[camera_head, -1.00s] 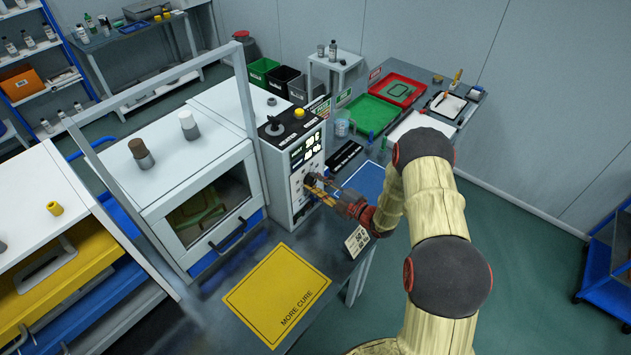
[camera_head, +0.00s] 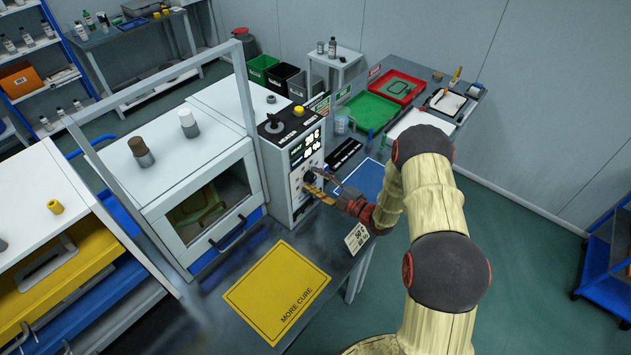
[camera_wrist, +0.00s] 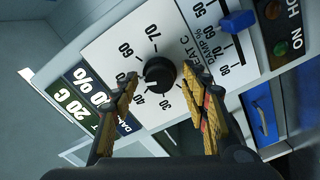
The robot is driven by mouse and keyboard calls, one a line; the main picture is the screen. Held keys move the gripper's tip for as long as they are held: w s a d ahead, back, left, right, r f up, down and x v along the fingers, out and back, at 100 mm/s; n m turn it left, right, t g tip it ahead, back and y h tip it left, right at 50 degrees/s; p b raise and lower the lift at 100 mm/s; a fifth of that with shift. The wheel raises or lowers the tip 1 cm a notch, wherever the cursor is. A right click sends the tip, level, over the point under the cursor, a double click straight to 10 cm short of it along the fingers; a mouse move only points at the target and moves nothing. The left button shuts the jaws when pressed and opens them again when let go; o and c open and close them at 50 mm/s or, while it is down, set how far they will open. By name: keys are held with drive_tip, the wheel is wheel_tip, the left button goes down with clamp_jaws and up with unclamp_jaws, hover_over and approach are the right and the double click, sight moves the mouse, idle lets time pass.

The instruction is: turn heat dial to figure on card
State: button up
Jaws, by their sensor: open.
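The heat dial is a round black knob (camera_wrist: 160,75) on a white panel, with numbers from 30 to 80 around it. Its white mark points near 40 in the wrist view. The dial also shows small in the head view (camera_head: 309,177). My gripper (camera_wrist: 166,77) is open, its two fingers on either side of the dial with gaps, apparently not touching it. In the head view my gripper (camera_head: 322,187) is in front of the control box. A small white card (camera_head: 356,238) stands at the bench edge; its print is too small to read surely.
A blue slider (camera_wrist: 238,22) and a green button (camera_wrist: 281,47) lie right of the dial. A display (camera_wrist: 70,110) reading 20 C is at left. The curing oven (camera_head: 205,205) stands left of the box, and a yellow mat (camera_head: 277,292) lies in front.

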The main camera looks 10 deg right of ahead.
drive_tip(key=v, duration=1.2)
idle(0.4)
